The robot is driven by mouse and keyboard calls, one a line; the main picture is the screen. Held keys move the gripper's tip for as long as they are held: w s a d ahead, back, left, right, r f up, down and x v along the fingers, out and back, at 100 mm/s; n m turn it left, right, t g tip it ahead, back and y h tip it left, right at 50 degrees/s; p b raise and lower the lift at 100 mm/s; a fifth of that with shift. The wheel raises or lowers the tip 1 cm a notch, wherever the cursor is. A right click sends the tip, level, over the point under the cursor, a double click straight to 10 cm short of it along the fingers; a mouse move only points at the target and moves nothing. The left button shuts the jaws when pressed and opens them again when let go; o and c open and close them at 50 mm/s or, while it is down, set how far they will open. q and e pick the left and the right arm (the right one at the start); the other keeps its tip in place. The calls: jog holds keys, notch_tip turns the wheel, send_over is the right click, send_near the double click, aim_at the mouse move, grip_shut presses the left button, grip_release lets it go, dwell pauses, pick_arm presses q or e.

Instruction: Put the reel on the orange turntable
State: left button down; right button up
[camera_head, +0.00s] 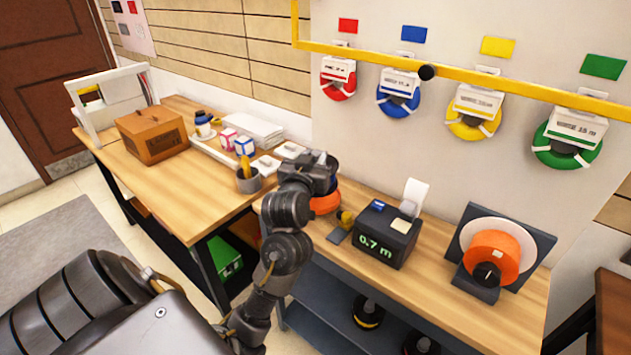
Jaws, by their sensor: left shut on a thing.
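My left gripper (319,172) is over the bench, to the left of the black meter box. It is shut on a dark blue reel (332,187), of which only a small part shows. Directly under the reel is a round orange piece, which looks like the orange turntable (325,205). My gripper and arm hide much of both, and I cannot tell whether the reel touches the orange piece. My right gripper is not in view.
The black meter box (386,236) reads 0.7 m. A stand with an orange drum (492,256) is at the right. A yellow rail (430,72) crosses before coloured hanging coils. The left table (180,190) holds a wooden box (151,134) and a pencil cup (248,181).

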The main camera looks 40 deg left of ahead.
pick_arm(q)
jog(key=w+a+f, duration=0.1)
jog(key=f, duration=0.1)
jog(key=w+a+f, duration=0.3)
jog(key=w+f, duration=0.1)
jog(key=shift+w+a+f, duration=0.15)
jog(key=shift+a, duration=0.05)
notch_tip(320, 180, down, 3)
jog(key=shift+w+r+p, duration=0.1)
jog(key=shift+w+p, duration=0.05)
jog(key=shift+p, duration=0.4)
jog(key=shift+f, duration=0.3)
jog(key=shift+f, duration=0.15)
jog(key=c, duration=1.1)
grip_release()
jog(key=shift+c, duration=0.2)
jog(key=b+v, duration=0.1)
jog(key=v, duration=1.1)
jog(key=shift+b, duration=0.3)
